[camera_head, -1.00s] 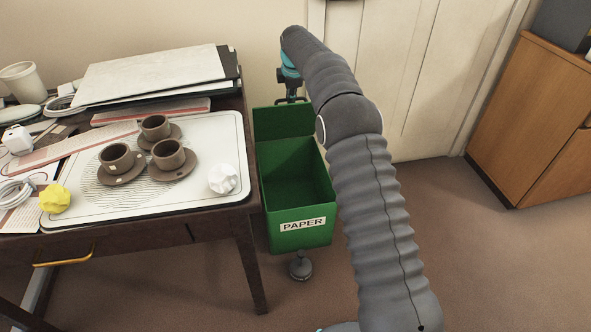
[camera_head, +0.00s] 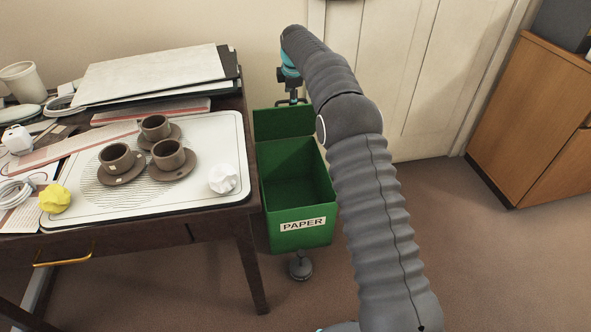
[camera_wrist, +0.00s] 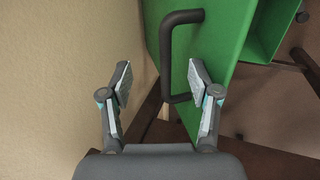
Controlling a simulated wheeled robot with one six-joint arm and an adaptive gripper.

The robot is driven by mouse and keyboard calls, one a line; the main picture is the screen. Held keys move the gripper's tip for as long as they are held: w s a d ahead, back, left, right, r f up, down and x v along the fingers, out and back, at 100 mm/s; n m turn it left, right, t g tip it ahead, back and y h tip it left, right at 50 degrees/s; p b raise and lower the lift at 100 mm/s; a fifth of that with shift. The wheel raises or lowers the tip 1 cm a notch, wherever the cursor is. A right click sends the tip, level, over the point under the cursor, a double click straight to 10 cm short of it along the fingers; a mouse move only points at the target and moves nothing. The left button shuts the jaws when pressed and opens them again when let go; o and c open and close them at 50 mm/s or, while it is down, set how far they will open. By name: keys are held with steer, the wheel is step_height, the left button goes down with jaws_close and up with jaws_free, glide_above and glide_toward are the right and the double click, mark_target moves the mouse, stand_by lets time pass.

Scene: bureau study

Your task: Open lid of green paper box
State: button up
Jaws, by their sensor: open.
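The green paper box (camera_head: 300,206) stands on the floor to the right of the desk, with a white "PAPER" label on its front. Its lid (camera_head: 284,122) is raised at the back, and the empty-looking inside shows. In the wrist view the green lid (camera_wrist: 222,35) fills the upper middle, with a dark handle (camera_wrist: 166,60) on it. My gripper (camera_wrist: 161,80) is open, its fingers apart on either side of the handle's lower part; I cannot tell whether they touch it.
The desk (camera_head: 247,255) holds a tray (camera_head: 222,130) with brown cups (camera_head: 168,155), a white paper ball (camera_head: 223,178) and a yellow paper ball (camera_head: 55,198). A wall is close behind the box. A wooden cabinet (camera_head: 530,120) stands right; floor between is clear.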

steer(key=shift+s+d+r, duration=0.2)
steer(key=shift+s+r, duration=0.45)
steer(key=shift+r, duration=0.25)
steer(key=shift+s+d+r, duration=0.15)
steer(key=shift+s+r, duration=0.45)
steer(key=shift+r, duration=0.35)
steer(key=shift+s+d+r, duration=0.2)
steer(key=shift+s+r, duration=0.45)
steer(key=shift+r, duration=0.25)
